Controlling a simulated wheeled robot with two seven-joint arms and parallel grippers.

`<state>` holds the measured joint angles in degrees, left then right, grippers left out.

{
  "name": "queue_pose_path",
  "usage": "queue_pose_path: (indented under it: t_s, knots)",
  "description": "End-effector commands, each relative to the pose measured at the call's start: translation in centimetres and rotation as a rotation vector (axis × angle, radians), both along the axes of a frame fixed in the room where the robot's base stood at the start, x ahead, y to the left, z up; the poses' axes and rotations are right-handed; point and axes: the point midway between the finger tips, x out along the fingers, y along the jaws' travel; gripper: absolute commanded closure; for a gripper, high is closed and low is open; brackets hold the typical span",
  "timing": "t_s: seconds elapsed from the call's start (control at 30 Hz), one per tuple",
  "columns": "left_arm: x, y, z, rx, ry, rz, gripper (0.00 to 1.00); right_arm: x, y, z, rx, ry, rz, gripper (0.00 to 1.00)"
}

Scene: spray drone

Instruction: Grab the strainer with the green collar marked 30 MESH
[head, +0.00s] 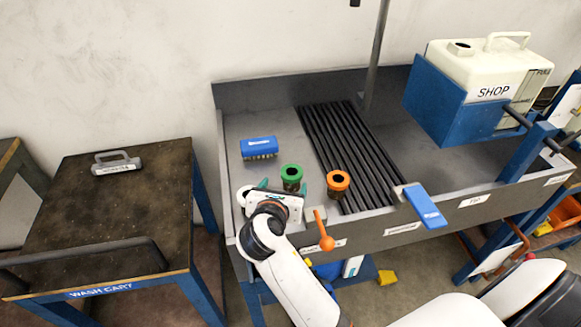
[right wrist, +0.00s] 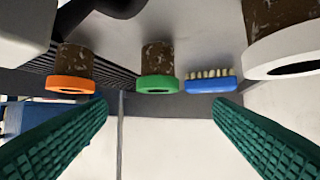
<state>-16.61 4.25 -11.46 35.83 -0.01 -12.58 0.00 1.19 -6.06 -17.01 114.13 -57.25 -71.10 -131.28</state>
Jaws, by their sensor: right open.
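The strainer with the green collar (head: 291,171) stands upright in the grey sink tray (head: 232,130), left of the dark slats. It also shows in the right wrist view (right wrist: 158,83), ahead between the fingers, with a brown speckled body. Its mesh marking cannot be read. My right gripper (head: 283,187) is open and empty, just on the near side of this strainer; its green ribbed fingers show in the right wrist view (right wrist: 160,118). A strainer with an orange collar (head: 338,181) stands to the right. A white-collared one (right wrist: 286,55) is close in the right wrist view. My left gripper is out of view.
A blue brush (head: 259,147) lies behind and left of the green collar. Black slats (head: 346,140) cover the tray's middle. An orange-handled valve (head: 325,240) and a blue object (head: 425,206) sit at the front rim. The wash cart (head: 120,215) stands left.

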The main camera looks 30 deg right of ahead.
Motion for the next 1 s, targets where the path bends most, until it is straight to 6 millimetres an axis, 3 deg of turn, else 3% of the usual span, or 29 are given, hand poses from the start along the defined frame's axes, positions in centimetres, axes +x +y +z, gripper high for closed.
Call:
queue_pose_path:
  t_s: [0.4, 1.0]
  knots:
    - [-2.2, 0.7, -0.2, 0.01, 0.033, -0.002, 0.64, 4.4, -3.6, -2.4, -0.001, 0.001, -0.001, 0.24]
    - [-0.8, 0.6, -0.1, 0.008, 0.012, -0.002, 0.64, 8.4, -6.9, -4.6, 0.0, 0.0, 0.001, 0.24]
